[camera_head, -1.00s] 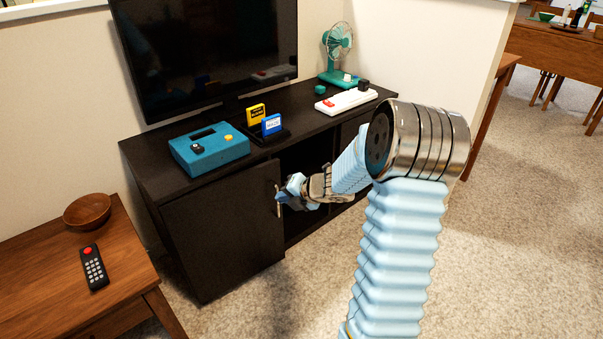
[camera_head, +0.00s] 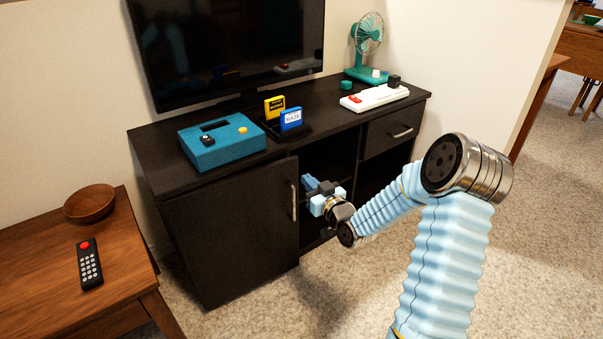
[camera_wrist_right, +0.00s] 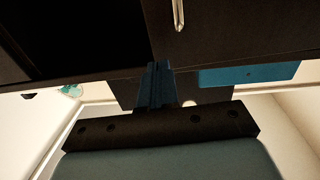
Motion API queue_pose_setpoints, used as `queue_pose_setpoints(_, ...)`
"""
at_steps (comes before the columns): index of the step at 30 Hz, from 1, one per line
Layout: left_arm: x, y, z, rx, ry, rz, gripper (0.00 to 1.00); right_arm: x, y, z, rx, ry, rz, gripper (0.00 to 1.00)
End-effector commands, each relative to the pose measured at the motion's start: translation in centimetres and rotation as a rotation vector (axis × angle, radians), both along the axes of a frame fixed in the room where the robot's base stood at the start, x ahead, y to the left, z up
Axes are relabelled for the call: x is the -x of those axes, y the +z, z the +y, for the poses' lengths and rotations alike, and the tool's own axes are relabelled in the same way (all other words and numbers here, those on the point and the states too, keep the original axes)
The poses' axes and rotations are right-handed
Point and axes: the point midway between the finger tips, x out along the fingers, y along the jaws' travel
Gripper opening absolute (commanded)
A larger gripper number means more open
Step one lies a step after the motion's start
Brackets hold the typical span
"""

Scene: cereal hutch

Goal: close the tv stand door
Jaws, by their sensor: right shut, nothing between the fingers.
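The black tv stand (camera_head: 345,112) stands against the wall. Its left door (camera_head: 225,225), with a silver upright handle, hangs a little ajar, its right edge standing out from the front. The door and handle also show at the top of the right wrist view (camera_wrist_right: 225,25). My right gripper (camera_head: 310,184) is shut and empty, just right of the handle, in front of the dark open compartment. Its blue fingers (camera_wrist_right: 157,80) point towards the stand near the door's free edge; I cannot tell whether they touch it. My left gripper is out of view.
On the stand are a television (camera_head: 230,45), a teal box (camera_head: 220,140), two small cartridges, a white console (camera_head: 375,98) and a teal fan (camera_head: 367,45). A wooden side table (camera_head: 45,265) with a bowl and remote stands at left. Carpet in front is free.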

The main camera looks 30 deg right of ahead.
Motion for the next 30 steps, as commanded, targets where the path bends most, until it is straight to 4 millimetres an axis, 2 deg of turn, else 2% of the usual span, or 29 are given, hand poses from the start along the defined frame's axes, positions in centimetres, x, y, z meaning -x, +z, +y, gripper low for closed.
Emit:
queue_pose_setpoints(3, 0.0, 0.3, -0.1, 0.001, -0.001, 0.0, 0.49, -2.1, 0.1, 0.1, -0.001, 0.002, -0.001, 0.0)
queue_pose_setpoints(7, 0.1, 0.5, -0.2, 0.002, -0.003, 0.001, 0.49, -3.7, 0.1, 0.0, 0.0, 0.001, 0.0, 0.0)
queue_pose_setpoints(12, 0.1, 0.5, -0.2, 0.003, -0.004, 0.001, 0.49, -4.6, 0.0, 0.0, 0.001, 0.002, 0.001, 0.0)
queue_pose_setpoints(23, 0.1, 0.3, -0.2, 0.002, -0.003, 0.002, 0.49, -4.8, -0.1, 0.0, 0.001, 0.007, -0.001, 0.0)
queue_pose_setpoints(30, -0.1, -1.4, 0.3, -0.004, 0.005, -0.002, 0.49, -8.3, -0.3, -0.1, 0.001, 0.1, -0.004, 0.0)
